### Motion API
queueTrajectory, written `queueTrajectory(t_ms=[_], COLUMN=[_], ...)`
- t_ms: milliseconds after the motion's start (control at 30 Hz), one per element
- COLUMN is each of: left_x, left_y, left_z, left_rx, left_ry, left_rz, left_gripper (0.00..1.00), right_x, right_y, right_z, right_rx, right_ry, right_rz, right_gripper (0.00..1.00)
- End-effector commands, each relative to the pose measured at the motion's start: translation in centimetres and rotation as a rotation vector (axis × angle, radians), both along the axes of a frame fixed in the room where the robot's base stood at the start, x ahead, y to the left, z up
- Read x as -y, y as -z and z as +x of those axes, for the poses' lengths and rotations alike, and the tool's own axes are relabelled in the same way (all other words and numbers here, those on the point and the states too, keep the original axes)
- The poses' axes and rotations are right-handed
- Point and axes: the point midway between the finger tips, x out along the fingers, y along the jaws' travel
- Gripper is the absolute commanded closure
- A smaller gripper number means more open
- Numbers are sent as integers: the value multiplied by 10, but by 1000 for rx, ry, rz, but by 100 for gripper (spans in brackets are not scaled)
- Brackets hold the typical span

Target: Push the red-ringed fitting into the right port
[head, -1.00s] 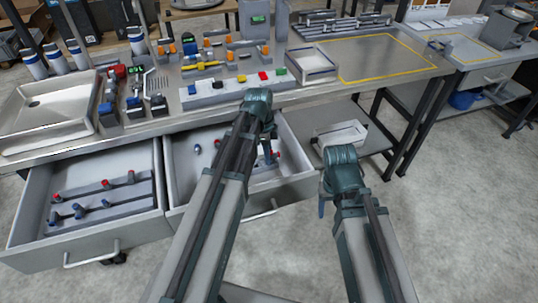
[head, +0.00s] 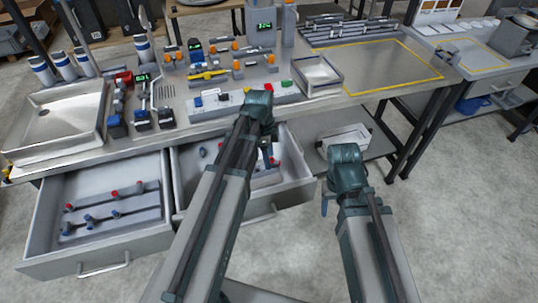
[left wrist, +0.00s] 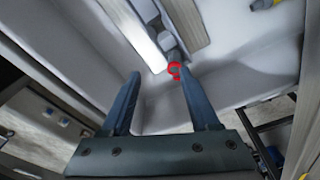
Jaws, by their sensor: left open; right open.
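My left gripper (head: 266,145) hangs over the open right drawer (head: 296,188). In the left wrist view its two fingers (left wrist: 160,76) are apart with nothing between them. A red ring (left wrist: 174,71) on a grey fitting shows close to the right fingertip, by a pale rack in the drawer. I cannot tell how far below the fingertip it is. In the head view, my left arm partly hides this rack and its red-topped pieces (head: 273,161). My right gripper (head: 324,206) is open and empty, low at the right of the drawers. I cannot tell which opening is the right port.
The open left drawer (head: 100,262) holds racks with several red-ringed and blue pieces (head: 115,194). The bench above carries a grey tray (head: 57,148), a white strip with coloured blocks (head: 222,104) and orange-ended fittings (head: 237,65). A yellow-outlined area (head: 385,68) is clear.

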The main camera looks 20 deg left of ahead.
Motion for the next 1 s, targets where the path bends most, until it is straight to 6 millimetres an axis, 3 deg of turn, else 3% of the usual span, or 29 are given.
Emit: queueTrajectory(t_ms=[33,100,500,1000], left_x=[-1,-1,-4,-4], left_y=[-18,-29,-84,-87], left_z=[-1,-1,-5,-6], left_rx=[2,3,13,14], left_ry=[0,1,1,1], left_rz=[-1,-2,-3,-4], left_gripper=[38,38,38,38], right_x=[0,0,0,0], right_y=[-18,-29,-84,-87], right_z=[0,0,0,0], right_rx=[0,0,0,0], right_ry=[0,0,0,0], right_rz=[0,0,0,0], right_gripper=[38,38,38,38])
